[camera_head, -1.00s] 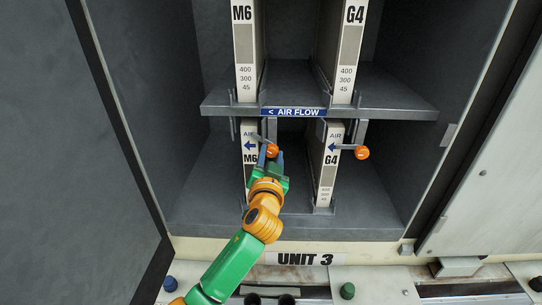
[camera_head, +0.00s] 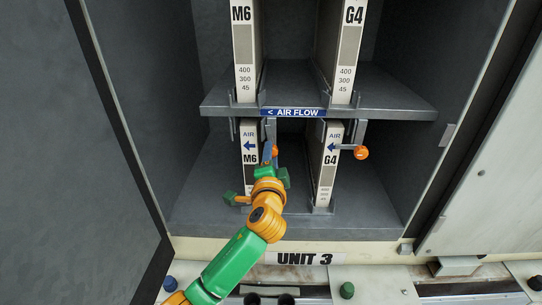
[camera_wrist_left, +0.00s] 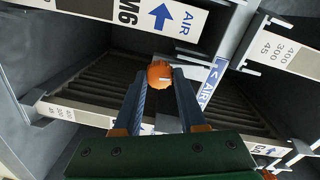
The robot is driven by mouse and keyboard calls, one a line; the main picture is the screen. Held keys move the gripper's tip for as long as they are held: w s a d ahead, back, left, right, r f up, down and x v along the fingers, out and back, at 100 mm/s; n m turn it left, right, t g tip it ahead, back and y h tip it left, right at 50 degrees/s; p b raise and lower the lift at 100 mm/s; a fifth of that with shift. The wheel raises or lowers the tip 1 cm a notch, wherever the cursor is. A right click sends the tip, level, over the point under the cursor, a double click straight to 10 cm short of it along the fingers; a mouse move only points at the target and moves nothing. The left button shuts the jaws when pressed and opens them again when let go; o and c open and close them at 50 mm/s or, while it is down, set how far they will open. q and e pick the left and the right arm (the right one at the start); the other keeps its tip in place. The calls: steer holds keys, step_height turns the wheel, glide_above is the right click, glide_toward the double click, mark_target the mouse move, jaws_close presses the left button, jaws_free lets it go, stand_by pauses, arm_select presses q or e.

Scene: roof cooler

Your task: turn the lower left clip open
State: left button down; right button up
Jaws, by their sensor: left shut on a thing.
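The lower left clip's orange knob (camera_head: 275,150) shows beside the right edge of the lower M6 filter (camera_head: 249,160). In the left wrist view the knob (camera_wrist_left: 160,74) sits between my fingertips. My left gripper (camera_head: 269,156) is shut on this knob, with its wrist rolled to one side. The clip's lever is mostly hidden by the fingers, so I cannot tell its exact angle. The M6 filter's face, with its AIR label and blue arrow, shows clear of the lever in the head view. My right gripper is not in view.
The lower right clip (camera_head: 361,152) has its lever across the G4 filter (camera_head: 327,165). A shelf edge with the AIR FLOW label (camera_head: 293,112) runs just above. An open door (camera_head: 70,150) stands at left. The cabinet floor (camera_head: 375,215) is bare at right.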

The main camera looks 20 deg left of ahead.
arm_select(q)
steer(key=shift+m, duration=0.6)
steer(key=shift+c, duration=2.3)
jaws_free()
steer(key=b+v, duration=0.2)
steer(key=v, duration=0.5)
